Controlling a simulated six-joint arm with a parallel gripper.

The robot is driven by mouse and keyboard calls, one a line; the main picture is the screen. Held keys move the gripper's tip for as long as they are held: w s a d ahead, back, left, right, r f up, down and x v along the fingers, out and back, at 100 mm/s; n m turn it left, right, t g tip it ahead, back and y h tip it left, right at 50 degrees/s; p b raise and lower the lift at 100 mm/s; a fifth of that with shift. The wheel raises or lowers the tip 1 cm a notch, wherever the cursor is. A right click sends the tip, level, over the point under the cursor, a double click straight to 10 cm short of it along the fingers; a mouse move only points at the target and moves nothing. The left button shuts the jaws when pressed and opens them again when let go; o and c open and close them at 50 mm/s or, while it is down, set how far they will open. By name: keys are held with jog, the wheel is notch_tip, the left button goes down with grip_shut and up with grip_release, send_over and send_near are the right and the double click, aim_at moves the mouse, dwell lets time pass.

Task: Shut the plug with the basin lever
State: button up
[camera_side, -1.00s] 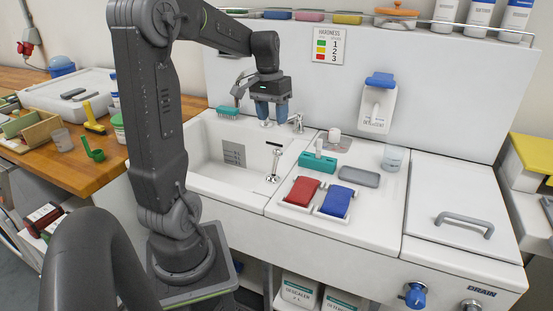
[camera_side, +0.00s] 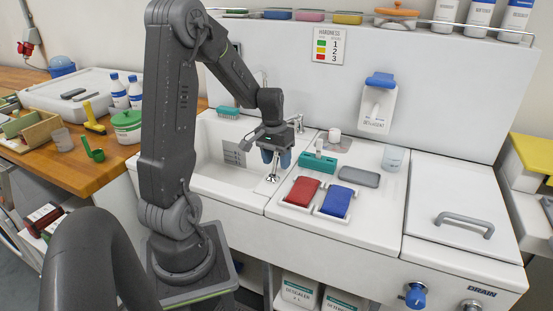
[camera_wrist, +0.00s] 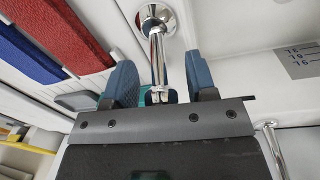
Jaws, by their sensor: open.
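The basin lever (camera_side: 272,178) is a chrome stem on a round base at the right edge of the white basin (camera_side: 210,172). In the wrist view the lever (camera_wrist: 158,55) runs from its base down between my two blue fingers. My gripper (camera_side: 276,161) is open and sits over the lever's top, with a finger on either side of the stem. In the wrist view my gripper (camera_wrist: 160,80) shows a gap between each finger and the stem. The lever's top end is partly hidden by my gripper. The plug is not visible in either view.
A red pad (camera_side: 302,191) and a blue pad (camera_side: 337,202) lie right of the lever, with a teal block (camera_side: 318,163) behind. A chrome tap (camera_side: 297,124) stands at the back. A teal brush (camera_side: 228,112) rests on the basin's left back rim.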

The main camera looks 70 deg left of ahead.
grip_shut()
dwell(0.4)
jog(key=shift+s+d+r+t+y, duration=0.2)
jog(key=shift+s+d+t+y, duration=0.15)
jog(key=shift+t+y, duration=0.4)
jog(key=shift+s+d+r+t+y, duration=0.15)
jog(key=shift+s+d+t+y, duration=0.2)
jog(key=shift+t+y, duration=0.4)
grip_release()
jog(key=v, duration=1.3)
jog(key=shift+s+r, duration=0.15)
jog(key=shift+r, duration=0.25)
